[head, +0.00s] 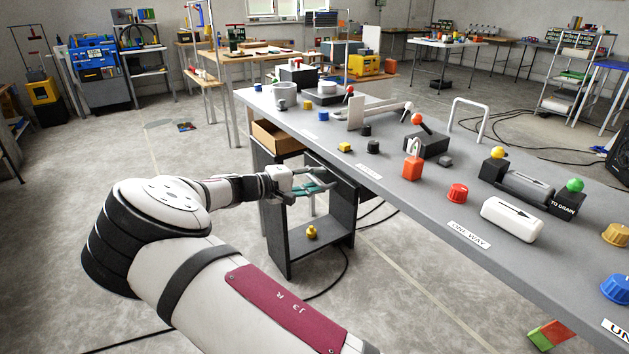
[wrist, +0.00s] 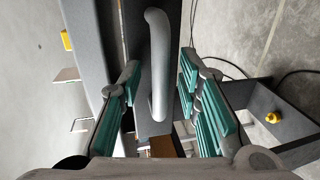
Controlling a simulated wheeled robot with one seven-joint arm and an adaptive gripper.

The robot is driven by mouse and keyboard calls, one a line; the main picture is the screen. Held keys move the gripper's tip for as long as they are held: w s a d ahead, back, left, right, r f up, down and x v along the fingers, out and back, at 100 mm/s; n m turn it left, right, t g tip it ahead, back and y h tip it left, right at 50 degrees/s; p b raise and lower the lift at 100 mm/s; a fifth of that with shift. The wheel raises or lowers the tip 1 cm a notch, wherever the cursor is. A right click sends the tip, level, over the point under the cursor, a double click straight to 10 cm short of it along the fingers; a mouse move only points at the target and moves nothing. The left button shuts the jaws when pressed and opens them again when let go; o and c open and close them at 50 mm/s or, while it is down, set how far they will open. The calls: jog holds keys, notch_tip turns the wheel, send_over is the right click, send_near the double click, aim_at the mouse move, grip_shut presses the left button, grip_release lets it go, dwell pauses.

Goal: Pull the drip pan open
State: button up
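My gripper (head: 318,185) is under the near edge of the workbench, in front of a dark unit. In the wrist view my gripper (wrist: 162,62) has its teal-padded fingers apart, one on each side of a grey bar handle (wrist: 158,70). Gaps show between the handle and both pads, so the handle is not gripped. The dark front panel (wrist: 133,25) behind the handle seems to be the drip pan's. In the head view the gripper and the bench edge hide most of the handle and pan; how far the pan is out I cannot tell.
An open wooden drawer (head: 277,138) is left of my gripper under the grey workbench (head: 400,190). A small yellow object (head: 311,232) stands on the unit's low shelf (head: 322,238). Black cables lie on the floor.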

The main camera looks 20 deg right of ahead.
grip_shut()
jog(key=shift+a, duration=0.1)
jog(key=f+p+v, duration=0.1)
jog(key=f+v, duration=0.2)
jog(key=v, duration=1.3)
jog(key=shift+s+a+f, duration=0.25)
jog(key=shift+a, duration=0.3)
jog(key=shift+o, duration=0.5)
grip_release()
jog(key=v, duration=1.2)
